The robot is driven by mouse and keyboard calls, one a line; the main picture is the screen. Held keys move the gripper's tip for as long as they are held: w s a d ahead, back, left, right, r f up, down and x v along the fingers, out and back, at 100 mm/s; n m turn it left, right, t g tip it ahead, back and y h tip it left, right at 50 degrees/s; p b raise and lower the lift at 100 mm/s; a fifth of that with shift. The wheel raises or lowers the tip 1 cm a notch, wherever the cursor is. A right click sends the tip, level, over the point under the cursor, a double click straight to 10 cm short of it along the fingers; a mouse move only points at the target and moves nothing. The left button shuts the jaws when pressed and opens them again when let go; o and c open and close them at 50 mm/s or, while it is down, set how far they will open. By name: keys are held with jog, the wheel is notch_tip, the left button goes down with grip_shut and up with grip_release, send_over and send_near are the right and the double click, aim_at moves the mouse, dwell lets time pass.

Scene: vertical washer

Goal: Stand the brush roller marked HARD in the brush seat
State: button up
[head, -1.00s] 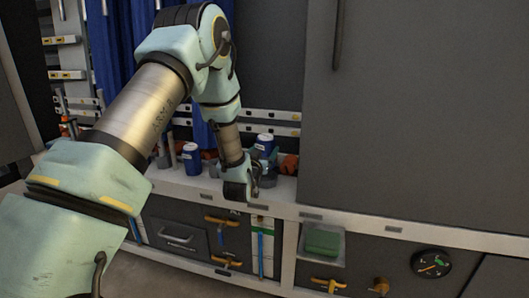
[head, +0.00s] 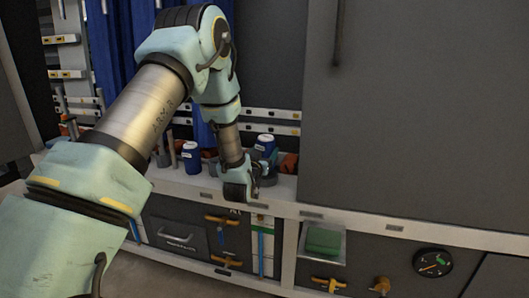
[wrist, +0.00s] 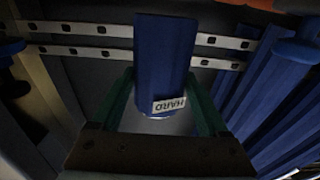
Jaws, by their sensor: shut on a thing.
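The blue roller marked HARD (wrist: 163,60) fills the middle of the wrist view, with its white label upside down near its lower end. My gripper (wrist: 163,85) is shut on it, with one green finger on each side. In the head view, my wrist (head: 238,180) is low over the white counter, and the fingers and their hold are hidden. A blue cylinder with a pale label (head: 265,147) shows just behind the wrist; I cannot tell whether it is the held roller. I cannot make out the brush seat for certain.
Another blue cylinder (head: 191,157) stands on the counter (head: 290,188) left of my wrist. Orange items lie at the back. A blue curtain (head: 113,60) and slotted rails are behind. A large grey panel (head: 420,110) blocks the right. A green block (head: 323,239) sits on the front below.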

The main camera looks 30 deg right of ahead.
jog(key=shift+f+b, duration=2.35)
jog(key=shift+f, duration=0.4)
jog(key=o, duration=1.4)
jog(key=shift+o, duration=0.2)
jog(key=shift+s+a, duration=0.1)
jog(key=v, duration=1)
jog(key=shift+s+a, duration=0.2)
jog(key=shift+a, duration=0.05)
